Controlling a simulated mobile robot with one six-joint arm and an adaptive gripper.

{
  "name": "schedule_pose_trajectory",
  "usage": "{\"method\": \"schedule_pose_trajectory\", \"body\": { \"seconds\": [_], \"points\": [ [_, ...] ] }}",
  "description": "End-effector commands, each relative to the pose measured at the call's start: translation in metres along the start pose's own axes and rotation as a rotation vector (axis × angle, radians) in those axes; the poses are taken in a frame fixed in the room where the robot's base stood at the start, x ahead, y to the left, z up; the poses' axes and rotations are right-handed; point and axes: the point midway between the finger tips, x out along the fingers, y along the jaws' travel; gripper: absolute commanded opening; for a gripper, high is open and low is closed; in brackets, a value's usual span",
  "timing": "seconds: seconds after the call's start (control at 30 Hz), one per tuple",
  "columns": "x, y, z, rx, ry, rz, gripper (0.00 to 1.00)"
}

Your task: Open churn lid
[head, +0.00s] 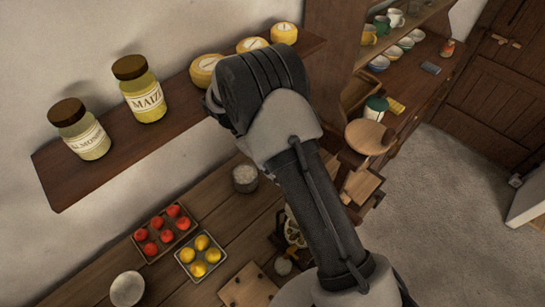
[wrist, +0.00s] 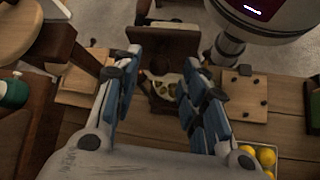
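In the wrist view my gripper (wrist: 163,66) is open, its two blue-padded fingers spread apart with nothing held between them. A dark brown wooden thing with a pale, dark-spotted part (wrist: 160,86) shows between and beyond the fingers. A plain brown panel (wrist: 162,36) stands at its far side. I cannot tell for sure whether these are the churn and its lid, or whether the lid is open. In the head view the pale spotted part (head: 292,230) is partly hidden by my arm, and my gripper is out of sight. No touch between fingers and wood is clear.
A crate of lemons (head: 201,257), a crate of red fruit (head: 163,232), a white bowl (head: 127,289) and a pegged board (head: 248,288) lie on the wooden table. A shelf (head: 130,140) with jars is above. A round wooden top (head: 370,137) stands right of my arm.

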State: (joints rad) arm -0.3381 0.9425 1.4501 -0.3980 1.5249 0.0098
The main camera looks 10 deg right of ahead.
Motion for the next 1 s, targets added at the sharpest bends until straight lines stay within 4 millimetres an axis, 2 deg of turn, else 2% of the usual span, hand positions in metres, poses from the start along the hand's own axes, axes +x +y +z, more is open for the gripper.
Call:
{"method": "schedule_pose_trajectory", "body": {
  "seconds": [0.3,0.5,0.7,1.0],
  "points": [
    [-0.067,-0.001,-0.002,0.0,0.005,0.001,0.39],
    [-0.096,-0.001,-0.001,-0.001,0.003,0.0,0.39],
    [-0.108,-0.001,0.0,-0.002,0.001,-0.001,0.39],
    [-0.109,-0.001,0.0,-0.002,0.0,0.0,0.39]
  ]
}}
